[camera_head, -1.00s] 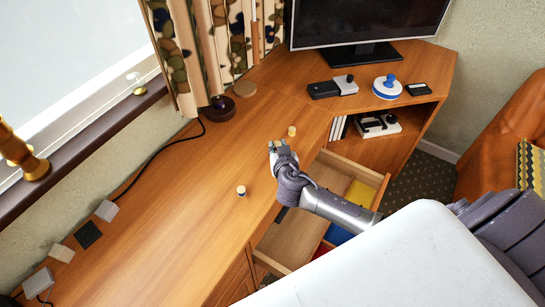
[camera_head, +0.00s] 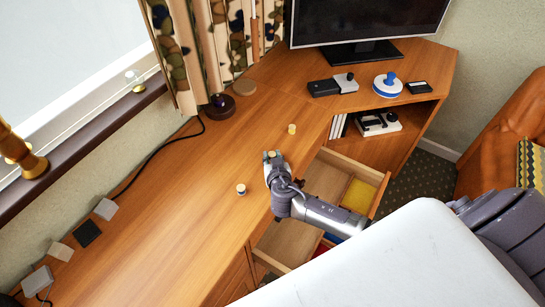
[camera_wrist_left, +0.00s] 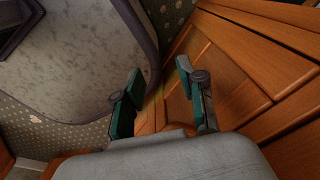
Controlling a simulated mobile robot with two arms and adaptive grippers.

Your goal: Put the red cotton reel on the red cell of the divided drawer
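My right gripper (camera_head: 272,157) is above the desk, pointing away from me. A pale round top (camera_head: 272,154) shows between its fingertips, like the end of a cotton reel. Its side is hidden, so I cannot see its colour or whether the fingers press on it. A reel with a blue band (camera_head: 241,190) and a reel with a yellow band (camera_head: 292,129) stand on the desk. The divided drawer (camera_head: 346,157) is open beneath my right arm. A strip of its red cell (camera_head: 321,249) shows; my arm and a white surface cover much around it. My left gripper (camera_wrist_left: 159,74) is open and empty.
The desk (camera_head: 190,215) is clear between the reels and the small square blocks by the window. A monitor (camera_head: 365,25), a blue and white round object (camera_head: 387,86) and a dark round base (camera_head: 219,108) stand farther back. The left wrist view shows wooden panels (camera_wrist_left: 215,70) close by.

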